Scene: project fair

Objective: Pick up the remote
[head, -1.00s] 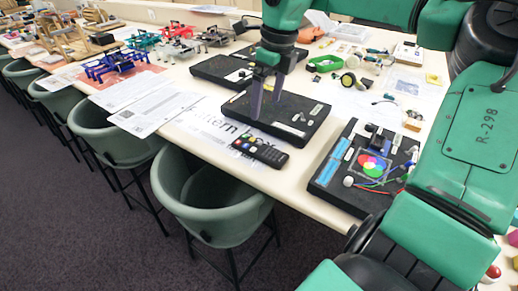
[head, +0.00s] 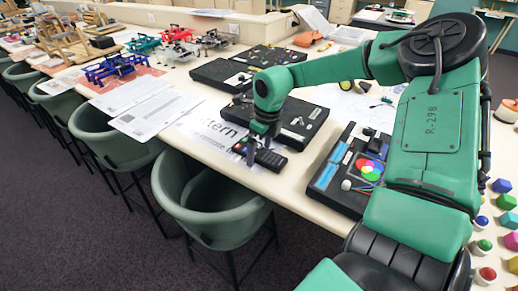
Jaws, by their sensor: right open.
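The black remote (head: 270,159) with coloured buttons lies on the white table (head: 225,164) near its front edge, beside a printed sheet. My right gripper (head: 257,153) points down at the remote, with its open fingers at the remote's left part. The gripper hides some of that end. I cannot tell whether the fingers touch the remote. My left gripper is not in view.
A black foam tray (head: 318,112) lies just behind the remote, and another tray with a coloured disc (head: 325,178) is to its right. Papers (head: 160,114) lie to the left. A green chair (head: 215,210) stands against the table's front edge.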

